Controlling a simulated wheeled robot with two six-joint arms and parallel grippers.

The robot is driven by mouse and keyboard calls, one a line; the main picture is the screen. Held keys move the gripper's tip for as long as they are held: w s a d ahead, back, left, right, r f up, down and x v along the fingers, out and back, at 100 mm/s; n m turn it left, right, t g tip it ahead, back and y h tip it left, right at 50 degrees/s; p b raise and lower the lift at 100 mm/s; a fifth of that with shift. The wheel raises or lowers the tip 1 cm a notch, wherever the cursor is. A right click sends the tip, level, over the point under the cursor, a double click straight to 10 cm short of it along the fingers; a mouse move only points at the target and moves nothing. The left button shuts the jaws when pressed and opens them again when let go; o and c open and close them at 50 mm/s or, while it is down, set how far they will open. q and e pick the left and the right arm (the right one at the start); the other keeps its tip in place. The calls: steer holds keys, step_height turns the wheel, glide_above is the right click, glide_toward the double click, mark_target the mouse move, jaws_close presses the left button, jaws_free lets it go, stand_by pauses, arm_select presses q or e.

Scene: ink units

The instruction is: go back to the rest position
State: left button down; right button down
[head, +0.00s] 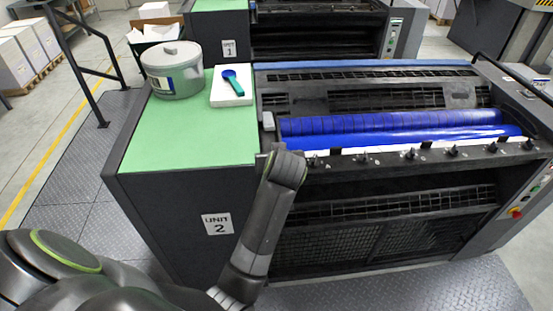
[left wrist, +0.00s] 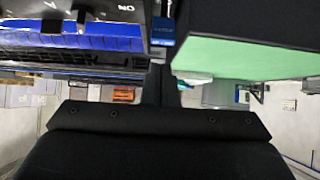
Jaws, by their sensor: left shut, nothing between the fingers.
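My left arm reaches up from the bottom left in the head view. Its gripper (head: 273,150) is shut and empty at the front edge of unit 2 (head: 215,223), beside the right edge of the green top (head: 185,135). The fingers are small and hard to make out there. In the left wrist view, the dark gripper body fills the bottom, and the green top (left wrist: 255,45) and blue ink (left wrist: 105,43) show above it. My right gripper is not in view.
Blue ink rollers (head: 390,124) lie right of my gripper. A black railing (head: 85,70) stands at the left.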

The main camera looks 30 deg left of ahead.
arm_select(q)
steer(key=shift+s+r, duration=0.1)
stand_by(0.3)
steer(key=s+f+m+g+h+b, duration=0.15)
steer(key=s+f, duration=0.25)
steer(key=f, duration=0.9)
steer(key=s+a+f+m+g+h+b, duration=0.15)
steer(key=s+f, duration=0.25)
steer(key=f, duration=0.8)
steer(key=s+d+f+m+g, duration=0.1)
steer(key=s+f+m, duration=0.25)
steer(key=f, duration=0.95)
steer(key=s+a+f+g, duration=0.1)
steer(key=s+f, duration=0.6)
steer(key=s, duration=0.5)
steer(key=s+a+f+g+h+b, duration=0.1)
steer(key=s+f, duration=0.5)
steer(key=s, duration=0.7)
steer(key=s+a+f+g+b, duration=0.1)
steer(key=s+a+f, duration=0.2)
steer(key=s+f, duration=0.4)
steer(key=s, duration=0.5)
steer(key=shift+s+f+n+g, duration=0.15)
steer(key=shift+f+n+g, duration=0.15)
steer(key=shift+n+g, duration=0.1)
